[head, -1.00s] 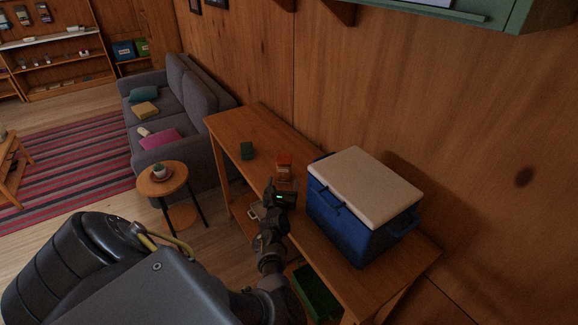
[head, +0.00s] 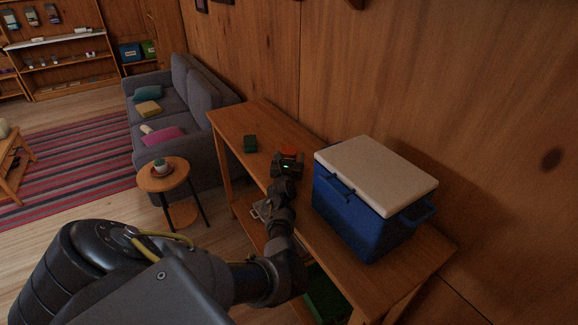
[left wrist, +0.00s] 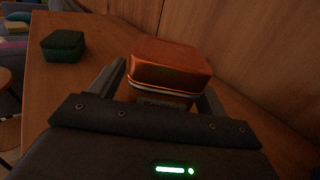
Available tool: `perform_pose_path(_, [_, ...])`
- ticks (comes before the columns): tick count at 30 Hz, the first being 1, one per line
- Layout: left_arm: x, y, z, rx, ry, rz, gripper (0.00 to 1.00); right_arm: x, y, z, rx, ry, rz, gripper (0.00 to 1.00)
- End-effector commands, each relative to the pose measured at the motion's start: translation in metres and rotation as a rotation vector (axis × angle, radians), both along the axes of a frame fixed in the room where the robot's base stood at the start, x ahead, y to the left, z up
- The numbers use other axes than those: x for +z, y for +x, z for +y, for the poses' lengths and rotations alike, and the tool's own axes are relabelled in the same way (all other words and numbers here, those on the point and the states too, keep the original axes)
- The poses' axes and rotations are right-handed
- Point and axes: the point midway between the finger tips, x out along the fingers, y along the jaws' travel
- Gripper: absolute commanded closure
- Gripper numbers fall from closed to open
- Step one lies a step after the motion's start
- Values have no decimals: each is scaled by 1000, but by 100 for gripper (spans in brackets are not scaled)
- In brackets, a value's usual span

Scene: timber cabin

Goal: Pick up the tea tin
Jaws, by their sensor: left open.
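A container with an orange lid (left wrist: 170,62), which I take to be the tea tin, stands on the wooden side table. Its label is too dark to read. In the head view only its orange top (head: 291,152) shows past my gripper. My left gripper (head: 287,166) is open, its fingers on either side of the container in the left wrist view (left wrist: 163,88). I cannot tell whether they touch it. A small dark green box or tin (left wrist: 63,46) stands to the left, also in the head view (head: 250,144). My right gripper is not in view.
A blue cooler with a pale lid (head: 365,195) stands on the wooden side table (head: 228,122), right of my gripper. The wooden wall is behind.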

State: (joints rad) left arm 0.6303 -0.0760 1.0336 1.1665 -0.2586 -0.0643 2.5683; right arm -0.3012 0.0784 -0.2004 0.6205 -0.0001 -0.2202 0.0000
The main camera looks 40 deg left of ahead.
Motion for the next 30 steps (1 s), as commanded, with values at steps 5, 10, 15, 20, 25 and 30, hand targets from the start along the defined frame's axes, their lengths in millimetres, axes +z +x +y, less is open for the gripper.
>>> perform_pose_path(5, [1, 7, 5, -1, 2, -1, 24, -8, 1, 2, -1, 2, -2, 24])
perform_pose_path(10, [1, 7, 5, -1, 2, -1, 24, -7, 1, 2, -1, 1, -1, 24])
perform_pose_path(15, [1, 7, 4, -1, 1, -2, 45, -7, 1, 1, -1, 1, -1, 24])
perform_pose_path(20, [1, 7, 4, 0, 1, -1, 66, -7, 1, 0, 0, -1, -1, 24])
perform_pose_path(25, [2, 7, 4, 0, 2, -2, 79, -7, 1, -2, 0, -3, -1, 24])
perform_pose_path(30, [3, 7, 5, 0, 2, -3, 79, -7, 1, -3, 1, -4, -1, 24])
